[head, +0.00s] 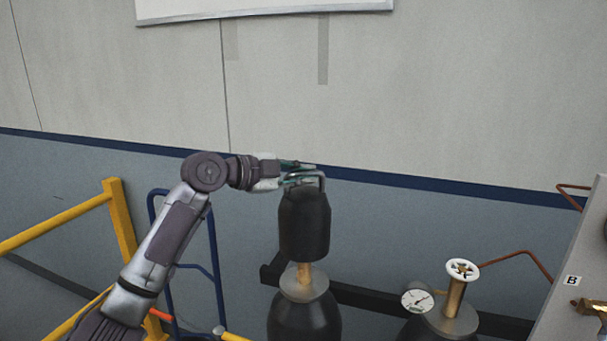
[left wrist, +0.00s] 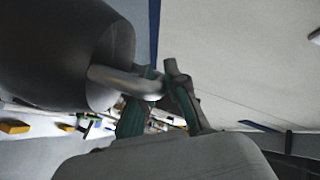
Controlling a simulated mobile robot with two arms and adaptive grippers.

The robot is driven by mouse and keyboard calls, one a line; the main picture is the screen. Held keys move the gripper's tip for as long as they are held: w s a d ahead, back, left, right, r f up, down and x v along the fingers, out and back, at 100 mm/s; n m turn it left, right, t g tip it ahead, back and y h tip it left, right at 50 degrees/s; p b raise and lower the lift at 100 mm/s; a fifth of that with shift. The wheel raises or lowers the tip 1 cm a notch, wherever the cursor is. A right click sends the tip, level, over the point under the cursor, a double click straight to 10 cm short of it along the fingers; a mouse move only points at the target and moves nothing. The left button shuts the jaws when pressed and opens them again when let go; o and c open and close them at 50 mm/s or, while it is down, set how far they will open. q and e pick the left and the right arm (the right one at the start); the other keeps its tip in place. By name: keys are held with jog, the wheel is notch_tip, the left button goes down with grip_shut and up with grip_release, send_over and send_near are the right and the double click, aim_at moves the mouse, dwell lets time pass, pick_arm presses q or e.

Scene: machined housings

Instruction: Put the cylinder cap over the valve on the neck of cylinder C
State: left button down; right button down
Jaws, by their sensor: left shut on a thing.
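The dark cylinder cap (head: 304,228) hangs upright from my left gripper (head: 308,175), which is shut on the metal loop handle on its top. In the left wrist view my gripper (left wrist: 158,100) grips this handle (left wrist: 122,82), with the cap (left wrist: 50,50) at upper left. Below the cap in the head view stands a dark cylinder (head: 304,322) with a grey neck (head: 304,287). A brass valve stem (head: 304,271) shows between the cap's lower edge and the neck. The valve's top is hidden by the cap. No letter shows on this cylinder. My right gripper is not in view.
To the right stands another cylinder with a white handwheel (head: 462,270) and a gauge (head: 417,301). A grey panel (head: 575,290) marked B is at far right. A yellow rail (head: 120,225) and a blue frame (head: 214,250) stand left. A dark bar (head: 375,297) runs behind.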

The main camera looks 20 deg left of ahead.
aim_at(293, 193)
pick_arm(q)
jog(key=shift+f+b, duration=1.6)
jog(key=shift+f, duration=0.5)
jog(key=shift+f+b, duration=2)
jog(key=shift+f, duration=0.8)
jog(key=c, duration=1.1)
grip_release()
jog(key=shift+f, duration=0.15)
jog(key=v, duration=1.2)
jog(key=shift+s, duration=0.1)
